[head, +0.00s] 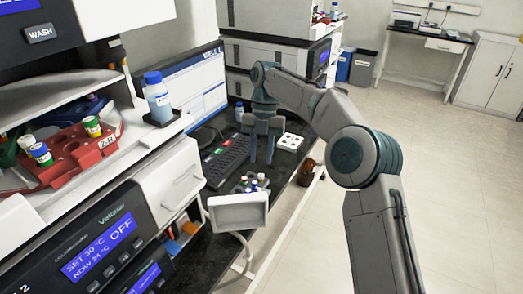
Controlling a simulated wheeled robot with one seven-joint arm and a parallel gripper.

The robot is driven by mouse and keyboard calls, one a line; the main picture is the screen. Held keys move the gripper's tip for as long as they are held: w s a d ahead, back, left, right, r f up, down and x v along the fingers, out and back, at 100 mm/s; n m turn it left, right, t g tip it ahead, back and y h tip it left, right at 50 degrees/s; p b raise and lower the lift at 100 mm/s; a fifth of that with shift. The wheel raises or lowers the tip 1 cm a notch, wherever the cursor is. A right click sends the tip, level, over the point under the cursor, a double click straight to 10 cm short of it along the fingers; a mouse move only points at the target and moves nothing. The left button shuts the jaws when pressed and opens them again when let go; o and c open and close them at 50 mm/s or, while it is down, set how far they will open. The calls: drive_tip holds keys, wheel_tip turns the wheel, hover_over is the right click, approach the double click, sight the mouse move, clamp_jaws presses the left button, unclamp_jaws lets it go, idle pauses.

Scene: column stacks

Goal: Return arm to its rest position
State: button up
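My arm (366,155) reaches in from the lower right and bends over the dark bench. My gripper (262,160) points down beside the right side of the black keyboard (227,160). Its two fingers are apart, with nothing visible between them, so it looks open and empty. How high the fingertips are above the bench is hard to tell.
The monitor (190,88) and instrument stacks (265,55) stand close by. Floor (450,180) at right is clear.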

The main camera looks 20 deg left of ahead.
drive_tip(key=shift+r, duration=0.1)
idle(0.5)
drive_tip(key=s+d+r+m+t+p, duration=0.15)
drive_tip(key=s+d+r+m, duration=0.25)
drive_tip(key=d+m, duration=0.5)
drive_tip(key=s+d+r+m+t, duration=0.3)
drive_tip(key=s+d+m, duration=0.1)
drive_tip(key=d+m, duration=0.6)
drive_tip(key=s+d+f+m+t, duration=0.1)
drive_tip(key=s+d+f+m, duration=0.1)
drive_tip(key=s+d+m, duration=0.5)
drive_tip(key=s+d+f+m+t, duration=0.1)
drive_tip(key=s+d+f+m, duration=0.1)
drive_tip(key=s+d+m, duration=0.6)
drive_tip(key=d+m, duration=0.1)
drive_tip(key=m, duration=0.2)
drive_tip(key=shift+s+f+m+t+y+p, duration=0.3)
drive_tip(key=shift+f+m+t, duration=0.05)
drive_tip(key=shift+m, duration=0.05)
